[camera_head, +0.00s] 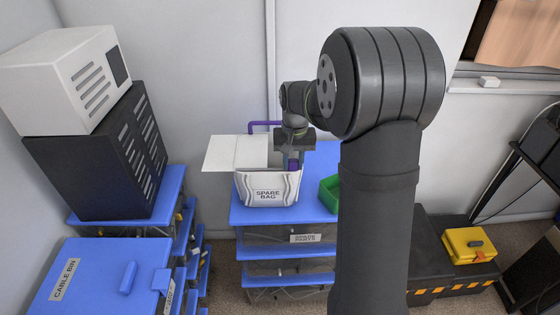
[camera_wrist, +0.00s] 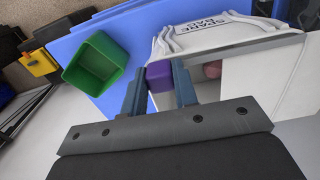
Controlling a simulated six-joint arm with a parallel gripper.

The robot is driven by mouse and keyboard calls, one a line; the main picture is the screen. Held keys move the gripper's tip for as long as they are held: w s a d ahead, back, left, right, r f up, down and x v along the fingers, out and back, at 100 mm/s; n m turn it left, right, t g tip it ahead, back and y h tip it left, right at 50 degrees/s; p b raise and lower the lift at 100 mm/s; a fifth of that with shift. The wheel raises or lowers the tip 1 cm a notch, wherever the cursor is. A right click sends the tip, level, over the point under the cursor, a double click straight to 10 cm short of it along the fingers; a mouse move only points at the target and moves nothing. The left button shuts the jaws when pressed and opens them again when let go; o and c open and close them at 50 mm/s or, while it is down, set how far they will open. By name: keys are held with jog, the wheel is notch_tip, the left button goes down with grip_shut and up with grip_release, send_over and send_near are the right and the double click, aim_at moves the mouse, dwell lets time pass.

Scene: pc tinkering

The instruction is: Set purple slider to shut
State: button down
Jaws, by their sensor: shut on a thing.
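The purple slider (camera_head: 293,166) is at the top right of the white bag (camera_head: 270,188) labelled "SPARE BAG". In the wrist view the slider is a purple block (camera_wrist: 159,76) beside the bag's (camera_wrist: 215,35) opening. My gripper (camera_head: 294,161) is shut on the slider, with one finger on each side of it; this also shows in the wrist view (camera_wrist: 158,84). Part of the bag's opening is uncovered, and a pinkish round item (camera_wrist: 212,69) shows inside. The slider's lower part and its track are hidden.
The bag stands on a blue shelf unit (camera_head: 262,217) marked "SPARE PARTS". A green open bin (camera_head: 330,193) stands to its right, partly behind my arm. A purple pipe (camera_head: 264,124) runs behind.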

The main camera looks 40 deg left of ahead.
aim_at(294, 161)
jog(key=shift+w+d, duration=0.1)
jog(key=shift+d, duration=0.05)
jog(key=c, duration=1.1)
grip_release()
notch_tip(294, 161, up, 17)
jog(key=shift+r, duration=0.2)
notch_tip(294, 161, down, 18)
jog(key=shift+r, duration=0.25)
